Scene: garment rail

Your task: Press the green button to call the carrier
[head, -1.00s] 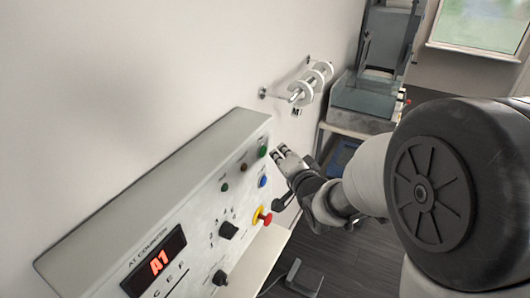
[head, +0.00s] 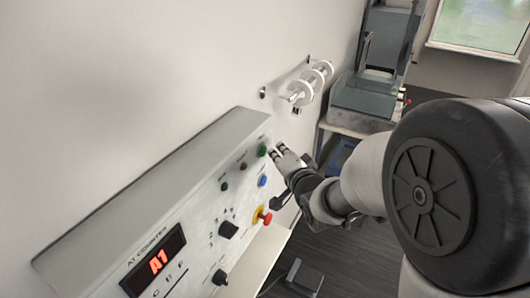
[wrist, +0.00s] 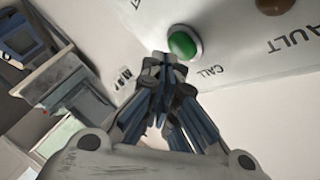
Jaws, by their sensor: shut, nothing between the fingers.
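The green button (head: 262,150) sits near the top right corner of a grey-white control panel (head: 150,205) on the wall. In the wrist view the green button (wrist: 183,43) has a pale ring and the word CALL beside it. My gripper (head: 277,151) is just to the right of the button in the head view, its fingers pointing at the panel. In the wrist view its closed fingertips (wrist: 163,60) lie right by the button's lower left edge. Nothing is between the fingers. I cannot tell whether the fingertips touch the button.
The panel also carries a blue button (head: 262,181), a red emergency knob (head: 264,216) on yellow, black dials and a display (head: 155,260) reading A1. A wall rail with white rings (head: 311,84) is behind. A grey machine (head: 362,100) stands on a table beyond.

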